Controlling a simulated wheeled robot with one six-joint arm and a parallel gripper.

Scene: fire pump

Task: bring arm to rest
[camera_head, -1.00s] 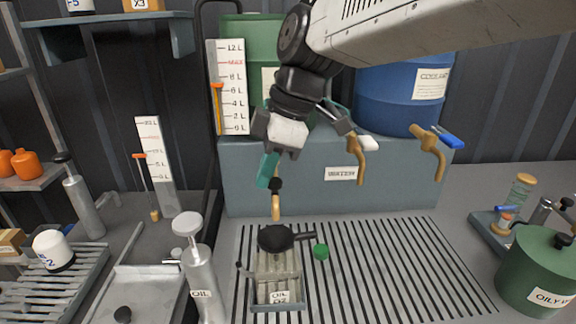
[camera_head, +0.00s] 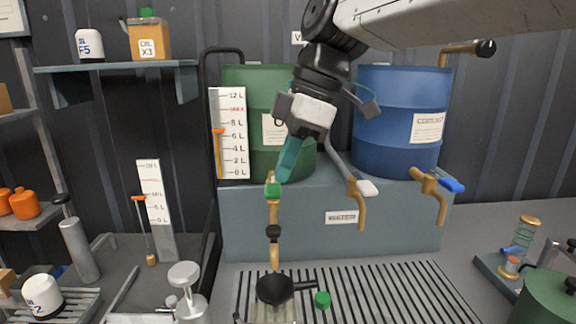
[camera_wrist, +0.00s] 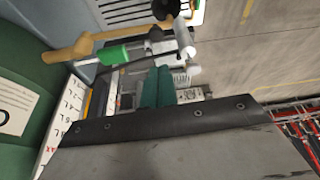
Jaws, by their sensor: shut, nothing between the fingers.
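My gripper (camera_head: 281,178) hangs in front of the green drum (camera_head: 250,95) in the head view. Its teal fingers are together and empty, pointing down. The fingertips are close to the green handle (camera_head: 272,190) of the drum's brass tap; I cannot tell whether they touch. In the wrist view the fingers (camera_wrist: 157,88) are shut, with the green tap handle (camera_wrist: 113,53) beyond them to the left. My arm reaches in from the upper right.
A blue coolant drum (camera_head: 395,110) stands right of my gripper, with a brass tap (camera_head: 430,185) and blue handle. Another brass tap (camera_head: 359,205) has a white handle. A black funnel (camera_head: 275,288) is below on the slatted grate (camera_head: 390,290). A level gauge (camera_head: 230,130) stands left.

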